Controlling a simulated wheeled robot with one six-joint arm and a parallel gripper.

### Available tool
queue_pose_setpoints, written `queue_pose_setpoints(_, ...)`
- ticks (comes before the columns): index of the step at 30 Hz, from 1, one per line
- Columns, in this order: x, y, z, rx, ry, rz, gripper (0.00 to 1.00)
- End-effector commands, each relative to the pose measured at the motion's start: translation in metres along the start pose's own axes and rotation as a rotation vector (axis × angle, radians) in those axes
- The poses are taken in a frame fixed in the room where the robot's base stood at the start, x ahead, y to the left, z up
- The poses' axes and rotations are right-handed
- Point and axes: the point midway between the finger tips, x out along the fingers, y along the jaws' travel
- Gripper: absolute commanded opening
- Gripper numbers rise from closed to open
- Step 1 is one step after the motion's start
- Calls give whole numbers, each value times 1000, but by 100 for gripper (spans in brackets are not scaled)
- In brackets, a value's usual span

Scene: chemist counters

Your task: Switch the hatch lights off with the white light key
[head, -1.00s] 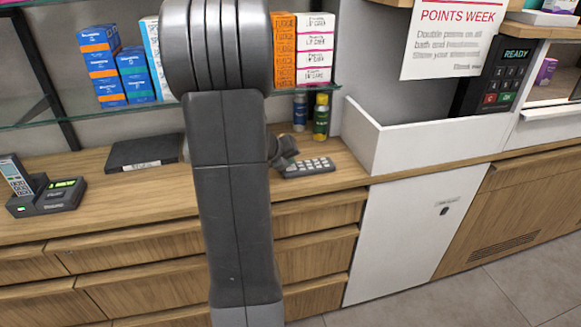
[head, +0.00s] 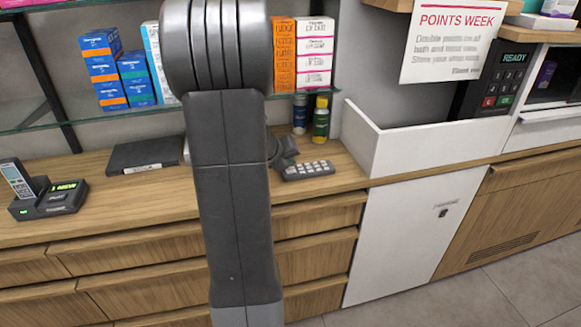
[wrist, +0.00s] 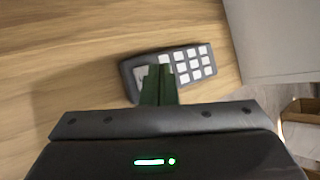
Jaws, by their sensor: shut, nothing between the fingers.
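A dark grey keypad (head: 307,170) with rows of white keys lies on the wooden counter, right of my arm in the head view. It also shows in the wrist view (wrist: 193,62). My gripper (wrist: 160,72) is shut and empty, its green fingertips over the keypad's left end. They partly cover a larger pale key (wrist: 142,74) there; I cannot tell whether they touch it. In the head view my arm hides most of the gripper. The hatch (head: 551,86) at the right edge looks dark inside.
A card terminal (head: 502,80) reading READY stands beside a white-walled bay (head: 425,138). Two small bottles (head: 321,119) stand behind the keypad. A black flat box (head: 145,154) and a phone on its dock (head: 48,200) lie left.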

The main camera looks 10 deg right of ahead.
Motion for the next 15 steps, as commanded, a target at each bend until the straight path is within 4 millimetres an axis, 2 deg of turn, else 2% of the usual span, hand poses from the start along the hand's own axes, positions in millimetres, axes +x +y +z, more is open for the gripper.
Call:
queue_pose_setpoints(8,-2,-1,1,0,0,0,0)
queue_pose_setpoints(15,-18,-13,13,0,0,0,0)
